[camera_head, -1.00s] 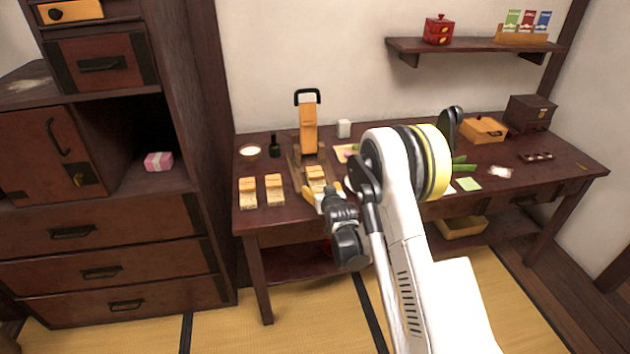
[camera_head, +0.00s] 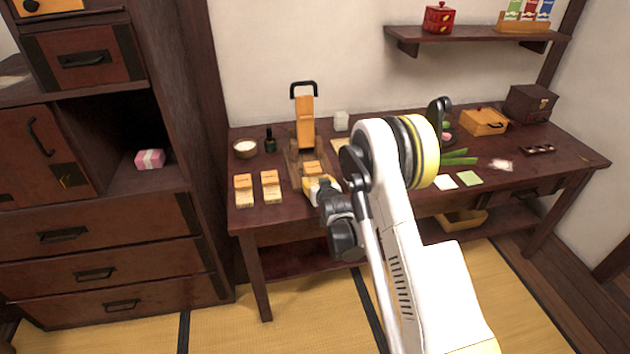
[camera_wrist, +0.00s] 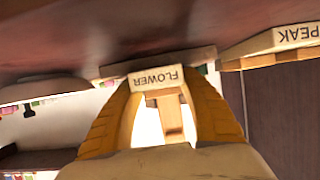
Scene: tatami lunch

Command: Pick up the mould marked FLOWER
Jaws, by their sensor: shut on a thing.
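The mould marked FLOWER (camera_wrist: 157,78) is a pale wooden block. Its label reads upside down in the wrist view, and it sits between the two yellow fingers of my gripper (camera_wrist: 158,98). In the head view my gripper (camera_head: 318,186) is at the front left of the dark table, shut on this mould (camera_head: 313,168), whose top shows just beyond the fingers. Whether the mould is clear of the surface under it cannot be told. The mould marked PEAK (camera_wrist: 297,36) is at the upper right of the wrist view, apart from the fingers.
Two similar wooden moulds (camera_head: 243,188) (camera_head: 271,187) stand to the left on the table (camera_head: 400,206). A wooden press (camera_head: 305,122) with a black handle stands behind my gripper. A white bowl (camera_head: 245,149) and dark bottle (camera_head: 269,139) are at the back left.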

